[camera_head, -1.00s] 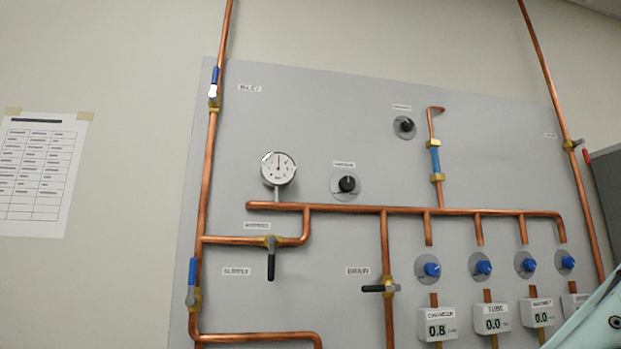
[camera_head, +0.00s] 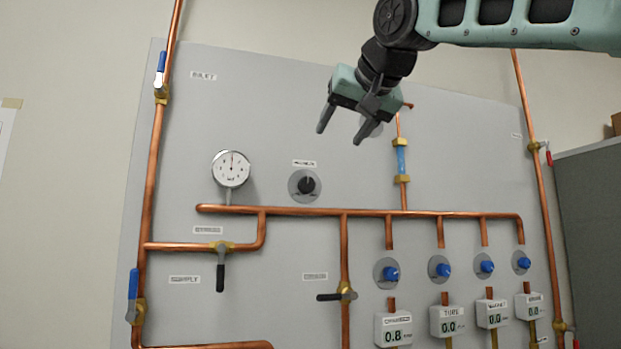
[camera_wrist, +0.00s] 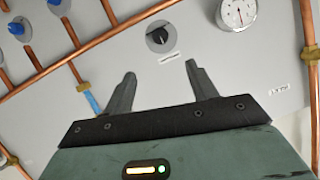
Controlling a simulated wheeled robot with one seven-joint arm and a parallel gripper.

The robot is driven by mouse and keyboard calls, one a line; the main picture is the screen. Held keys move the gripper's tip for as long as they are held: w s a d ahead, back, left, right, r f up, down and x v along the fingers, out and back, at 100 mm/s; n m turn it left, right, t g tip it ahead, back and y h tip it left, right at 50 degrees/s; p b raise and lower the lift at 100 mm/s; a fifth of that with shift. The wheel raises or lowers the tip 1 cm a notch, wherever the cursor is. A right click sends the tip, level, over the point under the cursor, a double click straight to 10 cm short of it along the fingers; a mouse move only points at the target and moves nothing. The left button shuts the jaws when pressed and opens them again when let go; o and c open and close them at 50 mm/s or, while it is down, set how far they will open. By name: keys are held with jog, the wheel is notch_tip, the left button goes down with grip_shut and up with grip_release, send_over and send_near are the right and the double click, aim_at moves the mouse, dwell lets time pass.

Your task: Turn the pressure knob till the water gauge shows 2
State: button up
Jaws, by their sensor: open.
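The pressure knob (camera_head: 307,185) is a black knob on a round grey plate on the panel, under a small label too blurred to read. It also shows in the wrist view (camera_wrist: 159,38), beyond and between my fingers. The water gauge (camera_head: 231,168) is a round white dial left of the knob, above the copper pipe; its needle points about straight up, and its numbers are too small to read. The gauge also shows in the wrist view (camera_wrist: 238,13). My gripper (camera_head: 342,138) is open and empty, above and right of the knob, apart from it.
A horizontal copper pipe (camera_head: 300,212) runs just below the knob. Several blue knobs (camera_head: 391,273) and white digital meters (camera_head: 396,330) sit at the lower right. Black-handled valves (camera_head: 221,270) stick out lower down. A grey cabinet (camera_head: 590,235) stands at the right.

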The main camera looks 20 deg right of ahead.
aim_at(308, 183)
jog(key=p+x, duration=0.5)
jog(key=x, duration=1.2)
jog(key=shift+a+f+p, duration=0.1)
jog(key=shift+f+p, duration=0.05)
jog(key=shift+p, duration=0.25)
jog(key=c, duration=1)
